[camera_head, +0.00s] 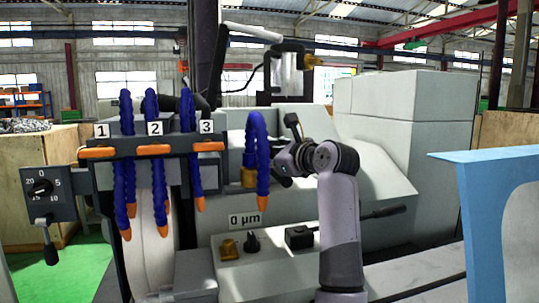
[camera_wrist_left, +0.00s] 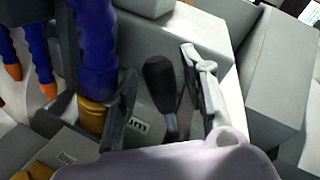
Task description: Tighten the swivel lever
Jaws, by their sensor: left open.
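The swivel lever, with a black flared knob and a pale stem, stands in the left wrist view (camera_wrist_left: 160,78). In the head view its dark handle appears to stick up (camera_head: 292,122) just above my left gripper (camera_head: 282,165). That gripper is open. In the left wrist view its two fingers (camera_wrist_left: 165,95) lie on either side of the lever, with gaps visible. I cannot tell whether either finger touches it. The lever's lower end is hidden by my gripper in the head view. My right gripper does not show.
A blue coolant hose (camera_head: 257,150) with a brass base stands close left of my gripper. Numbered hoses hang further left. The 0 µm panel (camera_head: 245,219) with knobs lies below. A black-handled lever (camera_head: 388,212) is at right. A blue frame (camera_head: 485,220) stands far right.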

